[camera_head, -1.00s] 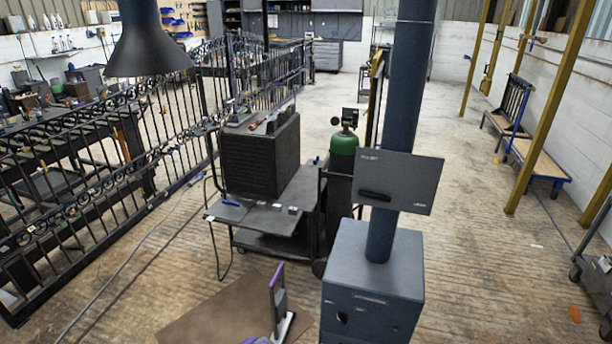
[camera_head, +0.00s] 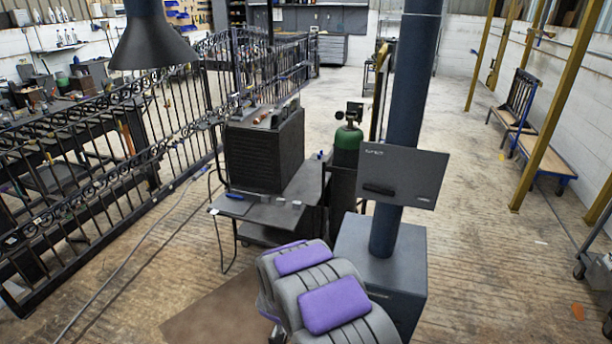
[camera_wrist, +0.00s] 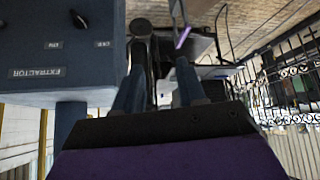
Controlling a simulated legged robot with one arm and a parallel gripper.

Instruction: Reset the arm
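My arm (camera_head: 335,300), grey with purple pads, is folded at the bottom centre of the head view, in front of the blue-grey extractor cabinet. My gripper is not seen in the head view. In the wrist view, my gripper (camera_wrist: 158,75) has two blue-grey fingers with a gap between them, so it looks open. No held object is clear, though dark shapes show behind the gap. The extractor cabinet (camera_wrist: 60,45), labelled EXTRACTOR, appears upside down close by on the left of the wrist view. It also shows in the head view (camera_head: 405,245).
A dark post (camera_head: 410,110) with a panel (camera_head: 400,175) rises from the cabinet. A cart (camera_head: 230,207) carrying a black box (camera_head: 260,155) and a green cylinder (camera_head: 346,145) stand behind my arm. A scroll gate (camera_head: 85,190) runs along the left.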

